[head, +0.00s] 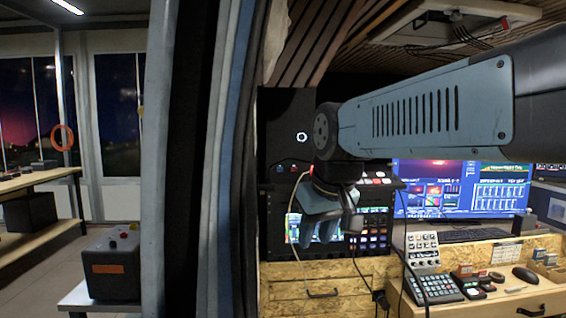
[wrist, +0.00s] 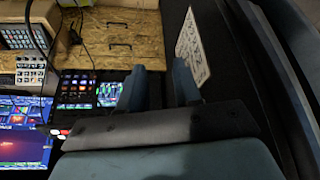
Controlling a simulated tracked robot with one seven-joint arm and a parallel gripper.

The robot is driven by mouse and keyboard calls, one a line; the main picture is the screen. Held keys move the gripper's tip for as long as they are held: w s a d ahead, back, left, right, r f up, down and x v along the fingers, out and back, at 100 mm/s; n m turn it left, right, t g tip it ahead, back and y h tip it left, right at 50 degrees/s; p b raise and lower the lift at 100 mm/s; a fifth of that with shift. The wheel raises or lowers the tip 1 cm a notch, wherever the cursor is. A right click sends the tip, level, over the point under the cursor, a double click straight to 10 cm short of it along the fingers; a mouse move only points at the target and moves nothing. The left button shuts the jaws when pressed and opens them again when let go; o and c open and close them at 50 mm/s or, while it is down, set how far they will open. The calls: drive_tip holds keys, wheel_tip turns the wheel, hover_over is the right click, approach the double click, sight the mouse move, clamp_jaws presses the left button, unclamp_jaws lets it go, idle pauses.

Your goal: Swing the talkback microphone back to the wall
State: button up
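I cannot make out the talkback microphone for certain in either view. A thin dark curved line (head: 408,262) hangs in front of the desk in the head view. A dark curved arm or cable (wrist: 31,32) also shows at the upper left of the wrist view. I cannot tell whether either belongs to the microphone. My gripper (head: 330,222) is in front of the dark equipment rack, left of the monitors. In the wrist view its two blue-grey fingers (wrist: 160,82) stand apart with nothing visible between them.
A dark rack (head: 283,135) with lit screens and buttons stands behind my gripper. The wooden desk (head: 515,305) carries a keypad (head: 433,289), a mixer (head: 422,250) and a mouse (head: 525,275). A white label sheet (wrist: 192,47) is on the dark panel beside the fingers.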

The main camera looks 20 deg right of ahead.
drive_tip(key=w+d+r+n+g, duration=0.1)
drive_tip(key=w+d+r+n, duration=0.1)
drive_tip(key=w+r, duration=0.75)
drive_tip(key=w+d+r+n+g+y, duration=0.2)
drive_tip(key=w+d+r+n+y, duration=0.3)
drive_tip(key=w+d+r, duration=0.9)
drive_tip(key=x, duration=1.3)
drive_tip(key=shift+w+d+f, duration=0.2)
drive_tip(key=shift+w+f, duration=0.1)
drive_tip(key=shift+f, duration=0.15)
clamp_jaws()
